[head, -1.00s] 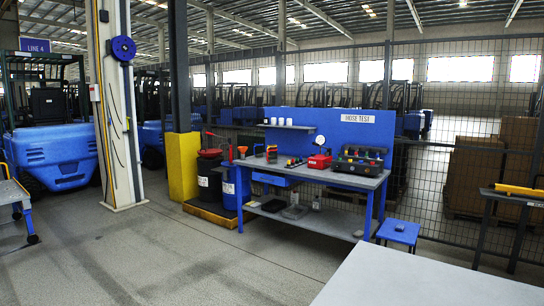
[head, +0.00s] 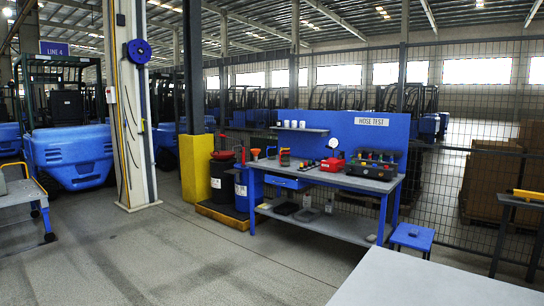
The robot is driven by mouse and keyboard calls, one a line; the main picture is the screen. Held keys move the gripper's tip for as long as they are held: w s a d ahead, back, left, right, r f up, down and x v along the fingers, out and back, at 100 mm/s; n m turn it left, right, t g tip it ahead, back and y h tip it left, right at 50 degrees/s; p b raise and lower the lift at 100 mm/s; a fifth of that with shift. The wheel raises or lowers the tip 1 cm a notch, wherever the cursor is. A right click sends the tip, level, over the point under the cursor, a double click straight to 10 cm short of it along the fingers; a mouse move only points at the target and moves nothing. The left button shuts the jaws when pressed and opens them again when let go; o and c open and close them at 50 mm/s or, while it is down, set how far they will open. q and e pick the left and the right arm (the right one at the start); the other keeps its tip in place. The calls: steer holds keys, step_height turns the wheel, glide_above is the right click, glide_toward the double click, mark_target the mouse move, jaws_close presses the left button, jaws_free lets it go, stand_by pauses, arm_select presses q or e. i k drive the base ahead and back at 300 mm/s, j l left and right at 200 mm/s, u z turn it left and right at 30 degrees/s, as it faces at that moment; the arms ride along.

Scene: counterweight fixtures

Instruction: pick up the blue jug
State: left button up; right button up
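I cannot make out a blue jug in the head view. A blue drum (head: 242,188) with a white label stands beside a black drum (head: 223,183) on a low yellow-edged platform, left of the workbench. An orange funnel shape (head: 255,153) shows above the blue drum. Neither of my grippers is in view.
The blue hose test bench (head: 330,179) holds a red box (head: 333,165) and a black unit (head: 372,168). A blue stool (head: 412,236) stands at its right. A pale tabletop (head: 440,281) fills the lower right. The floor (head: 190,255) at left is open.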

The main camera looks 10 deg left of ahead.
mark_target(271, 151)
steer(key=i+j+u, duration=0.8)
steer(key=i+j, duration=0.15)
steer(key=i, duration=0.15)
steer(key=i+j, duration=0.15)
steer(key=i, duration=0.55)
steer(key=i+j+u, duration=0.1)
steer(key=i, duration=0.6)
steer(key=i+z, duration=0.1)
steer(key=i, duration=1)
steer(key=i+z, duration=0.15)
steer(key=i, duration=0.95)
steer(key=i+j+z, duration=0.1)
steer(key=i, duration=1)
steer(key=i+j+z, duration=0.1)
steer(key=i+z, duration=0.3)
steer(key=i, duration=2.35)
steer(key=i+l, duration=0.1)
steer(key=i, duration=0.15)
